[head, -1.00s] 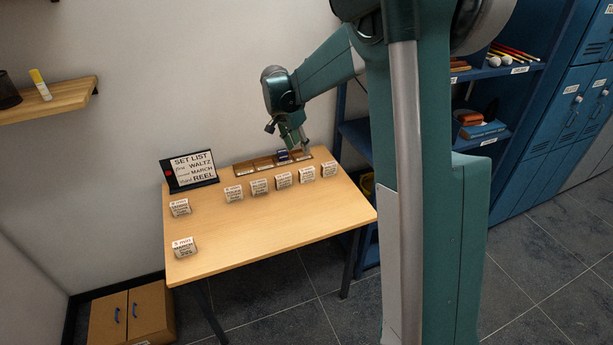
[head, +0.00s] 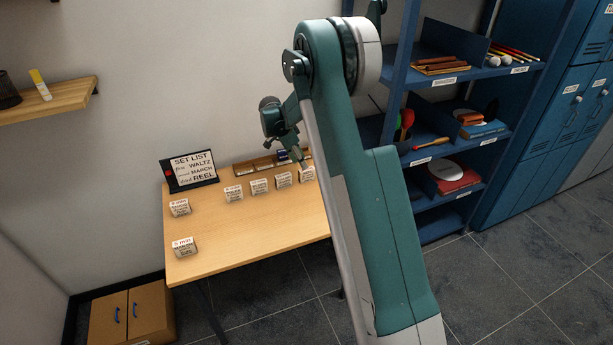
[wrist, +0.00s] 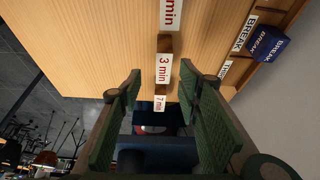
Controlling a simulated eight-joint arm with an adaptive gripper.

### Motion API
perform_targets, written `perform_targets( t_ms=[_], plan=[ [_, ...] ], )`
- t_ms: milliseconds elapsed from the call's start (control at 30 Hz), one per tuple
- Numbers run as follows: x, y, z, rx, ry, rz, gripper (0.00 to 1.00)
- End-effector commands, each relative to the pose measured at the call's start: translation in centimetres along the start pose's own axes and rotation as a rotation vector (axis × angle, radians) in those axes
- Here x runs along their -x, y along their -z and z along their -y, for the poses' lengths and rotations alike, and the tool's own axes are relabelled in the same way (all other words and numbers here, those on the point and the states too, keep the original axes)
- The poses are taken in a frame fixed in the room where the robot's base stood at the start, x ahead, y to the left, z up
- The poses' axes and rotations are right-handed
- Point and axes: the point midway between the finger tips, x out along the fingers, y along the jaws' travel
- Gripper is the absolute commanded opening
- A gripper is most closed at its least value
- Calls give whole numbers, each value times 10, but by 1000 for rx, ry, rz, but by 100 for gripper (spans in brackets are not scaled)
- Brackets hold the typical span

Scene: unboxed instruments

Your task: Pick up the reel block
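Several small blocks with white tags stand on the wooden table; their names are too small to read surely, so I cannot tell which is the reel block. The rightmost block (head: 307,175) in the back row is just below my gripper (head: 302,160). A front-left block (head: 184,247) has a tag that seems to read 3 min. In the wrist view my gripper (wrist: 160,80) is open, its green fingers apart. A 3 min tag (wrist: 163,70) and a 7 min tag (wrist: 159,103) show in line between the fingers. I see no block gripped.
The set list sign (head: 191,171) names waltz, march and reel. A slotted tray at the table's back holds a blue block (wrist: 268,43), with BREAK labels there. A blue shelf (head: 430,150) stands right of the table. The table's front middle (head: 245,230) is clear.

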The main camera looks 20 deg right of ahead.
Motion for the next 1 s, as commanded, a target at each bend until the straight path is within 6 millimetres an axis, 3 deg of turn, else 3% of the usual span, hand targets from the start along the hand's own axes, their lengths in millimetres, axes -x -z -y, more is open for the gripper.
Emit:
perform_targets(
  t_ms=[533, 1000],
  plan=[
    [-10, -1, 3, -18, -8, -4, 34],
    [-35, -1, 3, -18, -8, -4, 34]
  ],
)
